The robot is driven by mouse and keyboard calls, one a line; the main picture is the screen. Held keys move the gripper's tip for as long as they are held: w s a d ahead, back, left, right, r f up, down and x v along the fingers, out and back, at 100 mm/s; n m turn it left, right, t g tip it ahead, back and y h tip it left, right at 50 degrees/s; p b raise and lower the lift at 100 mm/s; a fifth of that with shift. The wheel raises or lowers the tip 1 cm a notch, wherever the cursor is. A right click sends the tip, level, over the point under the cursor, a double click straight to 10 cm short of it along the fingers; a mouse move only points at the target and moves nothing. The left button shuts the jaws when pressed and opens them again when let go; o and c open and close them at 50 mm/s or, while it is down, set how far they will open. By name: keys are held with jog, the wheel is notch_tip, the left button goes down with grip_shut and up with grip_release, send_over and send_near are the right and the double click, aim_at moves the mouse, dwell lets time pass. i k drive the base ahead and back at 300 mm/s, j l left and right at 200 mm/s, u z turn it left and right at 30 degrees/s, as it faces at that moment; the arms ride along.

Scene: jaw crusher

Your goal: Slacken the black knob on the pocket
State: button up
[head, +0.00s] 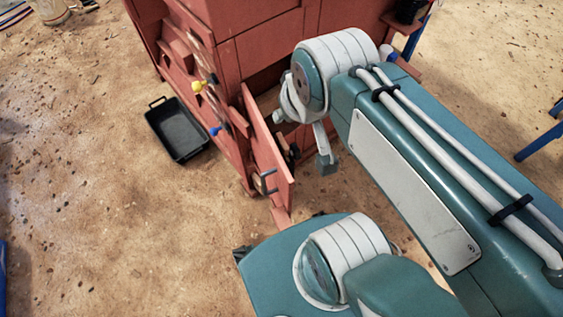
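The red jaw crusher (225,45) stands at the top centre. A red door or panel (267,150) stands open from its front, with a dark bar handle (268,182) on its outer face. Behind the panel is a dark opening with small black parts (291,150). I cannot tell whether one of them is the black knob or part of my gripper. My arm reaches in from the right, and its far end hangs beside the opening, mostly hidden by its own links. My gripper's fingers cannot be made out clearly.
A yellow knob (205,84) and a blue knob (217,130) stick out of the crusher's left face. A black tray (177,130) lies on the sandy ground to the left. Blue legs (540,142) stand at the right edge. The ground at lower left is mostly clear.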

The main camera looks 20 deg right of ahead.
aim_at(294, 150)
jog(key=k+l+u, duration=0.2)
jog(key=l, duration=0.2)
jog(key=l+u, duration=0.2)
jog(key=l, duration=0.25)
jog(key=k+l+u, duration=0.2)
jog(key=l, duration=0.15)
jog(key=k+l+u, duration=0.2)
jog(key=l, duration=0.15)
jog(key=k+l+u, duration=0.2)
jog(key=l, duration=0.15)
jog(key=i+l+u, duration=0.1)
jog(key=i, duration=0.25)
